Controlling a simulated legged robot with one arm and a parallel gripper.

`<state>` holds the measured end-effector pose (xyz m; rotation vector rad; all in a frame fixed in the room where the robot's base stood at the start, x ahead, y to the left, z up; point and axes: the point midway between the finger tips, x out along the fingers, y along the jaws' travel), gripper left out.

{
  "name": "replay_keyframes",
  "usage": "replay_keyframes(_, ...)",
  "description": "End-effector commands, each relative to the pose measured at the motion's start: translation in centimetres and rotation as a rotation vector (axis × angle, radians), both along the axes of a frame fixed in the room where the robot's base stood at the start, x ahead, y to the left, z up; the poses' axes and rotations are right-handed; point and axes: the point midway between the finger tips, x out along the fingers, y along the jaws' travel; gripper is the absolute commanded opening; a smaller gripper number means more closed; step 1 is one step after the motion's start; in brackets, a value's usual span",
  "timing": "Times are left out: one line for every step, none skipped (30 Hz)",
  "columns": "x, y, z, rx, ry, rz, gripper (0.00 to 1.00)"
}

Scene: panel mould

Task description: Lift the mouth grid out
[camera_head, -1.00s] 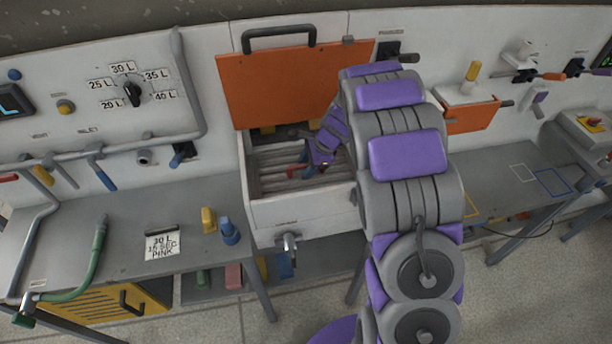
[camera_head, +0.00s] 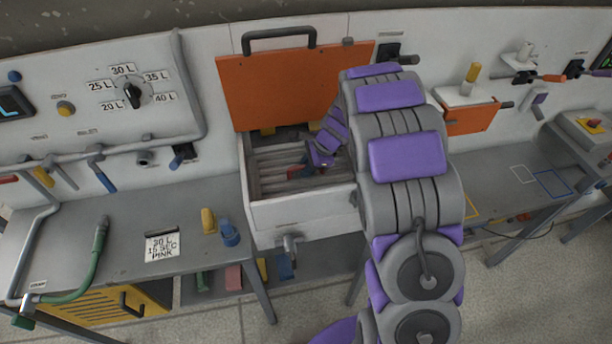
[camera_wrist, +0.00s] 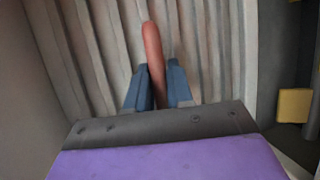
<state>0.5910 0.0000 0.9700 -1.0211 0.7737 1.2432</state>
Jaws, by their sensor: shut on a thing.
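The mouth grid (camera_head: 272,168) is a set of grey parallel slats inside the open white box (camera_head: 298,212). Its slats (camera_wrist: 95,45) fill the background of the wrist view. A reddish-brown bar (camera_wrist: 152,52) stands out in front of the slats; how it joins the grid is hidden. My gripper (camera_wrist: 158,78) has its blue fingers shut on this bar, one finger on each side. In the head view my gripper (camera_head: 312,172) is down inside the box, at its right half. My arm hides the box's right end.
An orange lid (camera_head: 290,88) with a dark handle stands open behind the box. A yellow block (camera_wrist: 293,105) is at the right in the wrist view.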

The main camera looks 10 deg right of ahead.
Motion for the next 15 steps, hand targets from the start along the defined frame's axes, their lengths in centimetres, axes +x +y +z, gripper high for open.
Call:
replay_keyframes(0.0, 0.0, 0.3, 0.0, -0.001, 0.0, 0.0)
replay_keyframes(0.0, 0.0, 0.4, 0.0, -0.002, -0.001, 0.0)
replay_keyframes(0.0, 0.0, 0.6, 0.0, -0.002, -0.001, 0.0)
replay_keyframes(0.0, 0.0, 0.7, 0.0, -0.002, 0.0, 0.0)
replay_keyframes(0.0, 0.0, 0.9, 0.0, -0.002, 0.0, 0.0)
replay_keyframes(0.0, 0.0, 1.1, 0.0, -0.001, 0.001, 0.0)
replay_keyframes(0.0, 0.0, 1.2, 0.0, -0.002, 0.0, 0.0)
replay_keyframes(0.0, 0.0, 1.3, 0.0, -0.002, 0.0, 0.0)
replay_keyframes(0.0, 0.0, 1.5, 0.0, -0.002, 0.0, 0.0)
replay_keyframes(0.0, 0.0, 1.6, 0.0, -0.001, 0.001, 0.0)
replay_keyframes(0.0, 0.0, 1.8, 0.0, -0.001, 0.001, 0.0)
replay_keyframes(0.0, 0.0, 1.9, 0.0, -0.001, 0.001, 0.0)
replay_keyframes(0.0, 0.0, 2.1, 0.0, -0.001, 0.001, 0.0)
replay_keyframes(0.0, 0.0, 2.2, 0.0, -0.001, 0.001, 0.0)
replay_keyframes(0.0, 0.0, 2.4, 0.0, -0.001, 0.001, 0.0)
